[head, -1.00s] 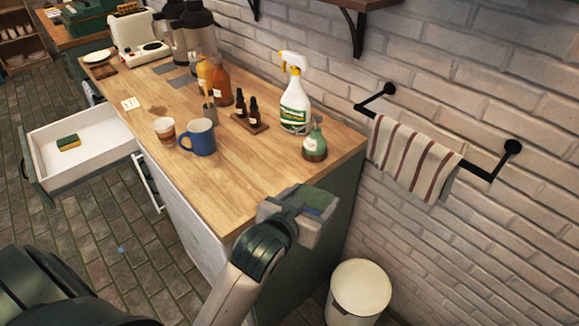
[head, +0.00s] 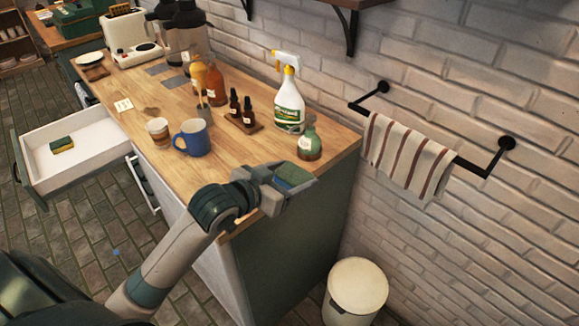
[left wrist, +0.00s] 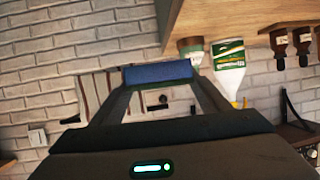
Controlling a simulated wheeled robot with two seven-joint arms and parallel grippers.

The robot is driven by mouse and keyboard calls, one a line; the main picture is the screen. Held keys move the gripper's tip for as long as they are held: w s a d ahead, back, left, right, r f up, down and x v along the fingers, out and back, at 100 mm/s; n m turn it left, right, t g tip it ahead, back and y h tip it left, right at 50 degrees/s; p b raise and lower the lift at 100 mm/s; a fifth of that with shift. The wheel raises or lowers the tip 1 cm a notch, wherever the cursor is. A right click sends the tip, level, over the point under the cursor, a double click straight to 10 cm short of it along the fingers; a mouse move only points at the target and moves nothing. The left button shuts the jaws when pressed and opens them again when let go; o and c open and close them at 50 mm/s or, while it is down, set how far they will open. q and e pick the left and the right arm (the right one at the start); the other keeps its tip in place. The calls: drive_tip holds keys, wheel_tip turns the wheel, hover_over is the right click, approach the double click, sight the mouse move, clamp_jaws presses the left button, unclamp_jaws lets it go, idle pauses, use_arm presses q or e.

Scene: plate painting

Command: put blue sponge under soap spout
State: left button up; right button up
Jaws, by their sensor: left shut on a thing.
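My left gripper (head: 287,188) is shut on the blue sponge (head: 293,176), which has a green layer on its upper face. It holds the sponge at the near right corner of the wooden counter. In the left wrist view the blue sponge (left wrist: 158,73) spans the gap between the two fingertips. The green soap bottle (head: 309,144) stands upright on the counter, just beyond the gripper and apart from the sponge. It shows upside down in the left wrist view (left wrist: 191,48). Its spout is too small to make out clearly. My right gripper is not in view.
A white spray bottle (head: 289,103) stands close behind the soap bottle. A small tray (head: 244,124) with brown dropper bottles, a blue mug (head: 192,138) and a cup (head: 158,131) stand further left. A striped towel (head: 405,157) hangs on the right wall.

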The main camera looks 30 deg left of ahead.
sight(281, 168)
use_arm(q)
drive_tip(key=shift+m+h, duration=0.5)
drive_tip(key=shift+h, duration=0.1)
drive_tip(key=a+r, duration=0.1)
drive_tip(key=a, duration=0.1)
drive_tip(key=w+a+r, duration=0.1)
drive_tip(key=r, duration=0.1)
drive_tip(key=shift+a, duration=0.35)
drive_tip(key=shift+w+a+r+g, duration=0.1)
drive_tip(key=shift+a+r+g, duration=0.2)
drive_tip(key=shift+a+r, duration=0.05)
drive_tip(key=w+a+f, duration=0.1)
drive_tip(key=w+f, duration=0.1)
drive_tip(key=w, duration=0.1)
drive_tip(key=w+a+f+p, duration=0.1)
drive_tip(key=w+f, duration=0.1)
drive_tip(key=w, duration=0.2)
drive_tip(key=w+a+f+p, duration=0.1)
drive_tip(key=w+f, duration=0.2)
drive_tip(key=w, duration=0.1)
drive_tip(key=shift+w, duration=0.15)
drive_tip(key=shift+f, duration=0.1)
wheel_tip(281, 168, down, 3)
drive_tip(key=shift+r+p, duration=0.15)
drive_tip(key=shift+p, duration=0.6)
drive_tip(key=shift+f, duration=0.55)
